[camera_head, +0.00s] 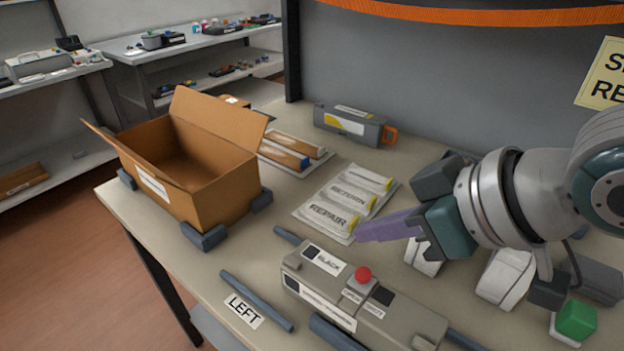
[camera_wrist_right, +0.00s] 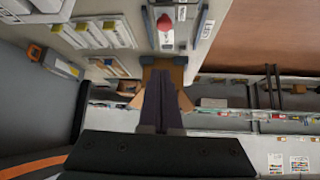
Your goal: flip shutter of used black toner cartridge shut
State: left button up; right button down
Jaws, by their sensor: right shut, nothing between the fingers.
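The toner cartridge labelled BLACK (camera_head: 380,325) is a long grey body lying at the front of the table. A red knob (camera_head: 363,274) stands on a small light block on its top; the knob also shows at the top of the wrist view (camera_wrist_right: 164,22). I cannot tell which part is the shutter or how it stands. My right gripper (camera_head: 362,234) has purple fingers pressed together with nothing between them; they also show in the wrist view (camera_wrist_right: 160,78). It hovers behind and above the cartridge, apart from it. My left gripper is not in view.
An open cardboard box (camera_head: 195,185) stands at left between dark blocks. Flat REPAIR and RETURN packs (camera_head: 345,203) lie mid-table. Another grey cartridge with an orange handle (camera_head: 350,125) lies behind. Dark bars (camera_head: 257,301) flank the black cartridge. A green block (camera_head: 576,319) is at right.

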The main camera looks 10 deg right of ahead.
aim_at(370, 274)
jog(key=b+x, duration=0.2)
jog(key=x, duration=0.5)
jog(key=shift+w+a+f, duration=0.1)
jog(key=shift+f, duration=0.1)
jog(key=shift+s+f+p, duration=0.1)
jog(key=shift+s+p, duration=0.1)
jog(key=shift+p, duration=0.2)
jog(key=shift+s+d+f+p, duration=0.2)
jog(key=shift+s+d, duration=0.25)
jog(key=shift+s, duration=0.3)
jog(key=shift+s+d+f+p, duration=0.2)
jog(key=shift+s+d, duration=0.25)
jog(key=shift+s, duration=0.25)
jog(key=shift+r, duration=0.1)
jog(key=s+d+p, duration=0.2)
jog(key=shift+s, duration=0.35)
jog(key=shift+s+d, duration=0.15)
jog(key=shift+d, duration=0.05)
